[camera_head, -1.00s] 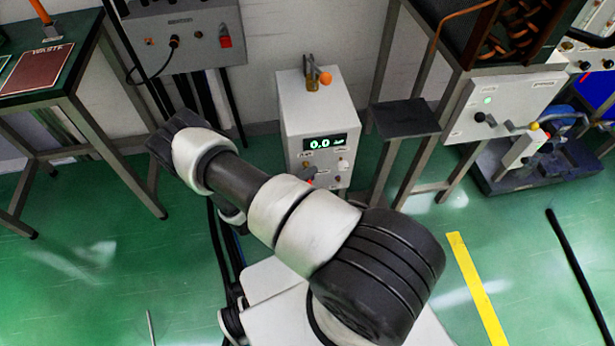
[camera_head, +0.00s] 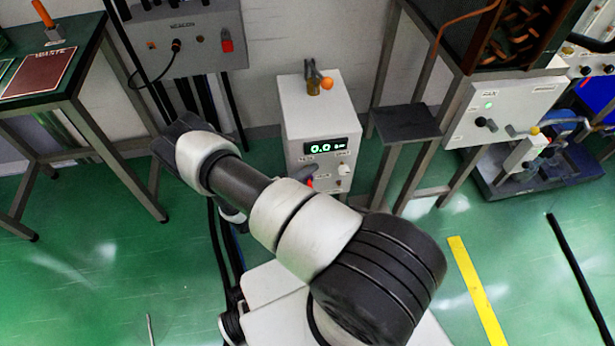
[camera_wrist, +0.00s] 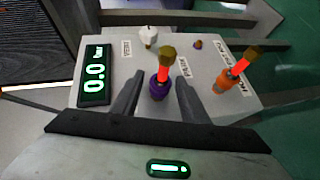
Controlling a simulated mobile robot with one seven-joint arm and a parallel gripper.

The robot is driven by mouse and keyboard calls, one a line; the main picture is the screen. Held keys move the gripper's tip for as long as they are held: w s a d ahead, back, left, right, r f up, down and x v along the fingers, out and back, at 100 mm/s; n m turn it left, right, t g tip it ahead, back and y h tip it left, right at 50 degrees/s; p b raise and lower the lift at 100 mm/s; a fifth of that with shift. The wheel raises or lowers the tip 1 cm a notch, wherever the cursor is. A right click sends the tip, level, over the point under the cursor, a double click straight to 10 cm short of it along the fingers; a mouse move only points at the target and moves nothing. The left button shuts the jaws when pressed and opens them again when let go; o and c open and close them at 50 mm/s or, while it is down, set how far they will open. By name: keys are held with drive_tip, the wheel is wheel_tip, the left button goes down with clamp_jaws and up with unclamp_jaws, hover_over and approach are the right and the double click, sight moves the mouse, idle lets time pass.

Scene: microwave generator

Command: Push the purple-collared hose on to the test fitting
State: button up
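A purple collar (camera_wrist: 159,87) with a short red stem and a brass hex end stands out from the white panel (camera_wrist: 110,60) in the wrist view. My gripper (camera_wrist: 161,84) is open, with one dark finger on each side of the collar and a gap visible on both sides. To its right is a similar red stem with an orange collar (camera_wrist: 226,81) and a brass end. I cannot tell which part is the test fitting.
The box's green display (camera_wrist: 95,75) reads 0.0. A white knob (camera_wrist: 148,37) sits above the purple collar. A brass valve with an orange knob (camera_head: 326,83) is on top of the box. A dark stand (camera_head: 405,123) is close at its right, a green-topped table (camera_head: 80,65) at the left.

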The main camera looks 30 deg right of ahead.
drive_tip(key=p+v, duration=0.2)
drive_tip(key=v, duration=1.5)
drive_tip(key=shift+a, duration=0.25)
